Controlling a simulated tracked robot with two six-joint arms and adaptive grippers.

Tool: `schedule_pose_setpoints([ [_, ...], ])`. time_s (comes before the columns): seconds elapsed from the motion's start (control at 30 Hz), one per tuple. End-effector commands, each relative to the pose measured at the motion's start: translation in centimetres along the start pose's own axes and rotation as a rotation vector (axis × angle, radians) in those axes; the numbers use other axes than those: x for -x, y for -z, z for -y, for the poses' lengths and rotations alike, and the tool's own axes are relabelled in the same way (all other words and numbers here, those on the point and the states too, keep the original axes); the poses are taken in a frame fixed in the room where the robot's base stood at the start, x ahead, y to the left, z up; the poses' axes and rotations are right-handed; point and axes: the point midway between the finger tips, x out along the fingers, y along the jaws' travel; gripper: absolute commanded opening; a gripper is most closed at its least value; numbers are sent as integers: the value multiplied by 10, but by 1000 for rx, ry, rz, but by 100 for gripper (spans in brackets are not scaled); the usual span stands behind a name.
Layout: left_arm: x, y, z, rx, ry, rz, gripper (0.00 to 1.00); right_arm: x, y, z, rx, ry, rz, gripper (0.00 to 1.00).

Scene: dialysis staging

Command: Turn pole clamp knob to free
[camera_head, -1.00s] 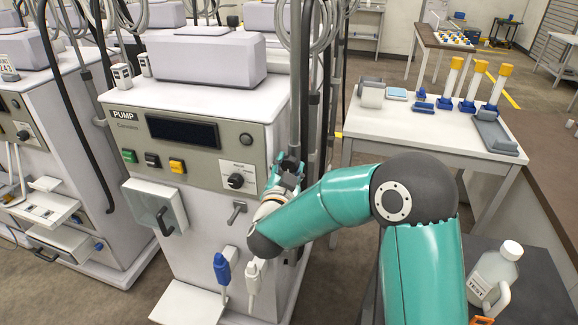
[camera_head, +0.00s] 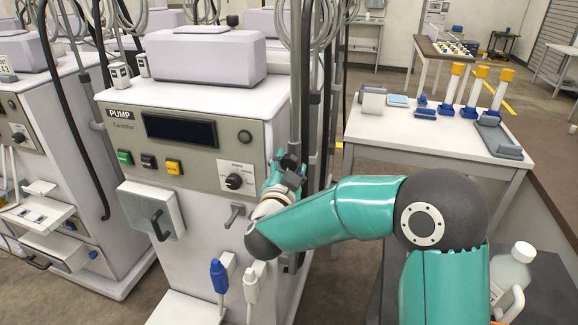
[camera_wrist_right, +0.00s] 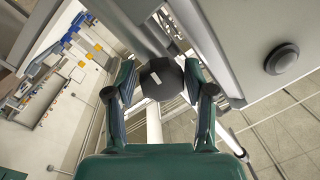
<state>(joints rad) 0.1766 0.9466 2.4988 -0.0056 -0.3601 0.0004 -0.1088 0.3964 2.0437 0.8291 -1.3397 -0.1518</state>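The pole clamp knob (camera_wrist_right: 163,80) is dark, with a short white mark on its face, in the right wrist view. My right gripper (camera_wrist_right: 160,88) has one finger on each side of it, and both fingers appear to touch its sides. In the head view my right gripper (camera_head: 285,172) is at the grey pole (camera_head: 297,100) beside the pump machine, and the knob is mostly hidden there by the gripper. My left gripper is not in view.
The pump machine (camera_head: 180,105) stands just left of the gripper, with a panel dial (camera_head: 234,182) and a grey lever (camera_head: 234,214) close by. Hanging tubing loops (camera_head: 322,25) are above. A white table (camera_head: 420,140) stands to the right, with a bottle (camera_head: 508,270) in front.

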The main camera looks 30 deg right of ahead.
Motion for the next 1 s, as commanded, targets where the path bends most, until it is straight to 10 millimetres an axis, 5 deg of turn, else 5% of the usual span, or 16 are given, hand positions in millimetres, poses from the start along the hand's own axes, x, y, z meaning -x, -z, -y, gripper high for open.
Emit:
schedule_pose_setpoints([
  [0.37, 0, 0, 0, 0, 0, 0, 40, 15, 0, 2, 0, 4, 1, 53],
  [0.8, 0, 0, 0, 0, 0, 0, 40, 97, -1, 1, 0, 4, 2, 53],
  [1.0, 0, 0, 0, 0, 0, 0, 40, 117, -1, 0, 1, 2, 1, 53],
])
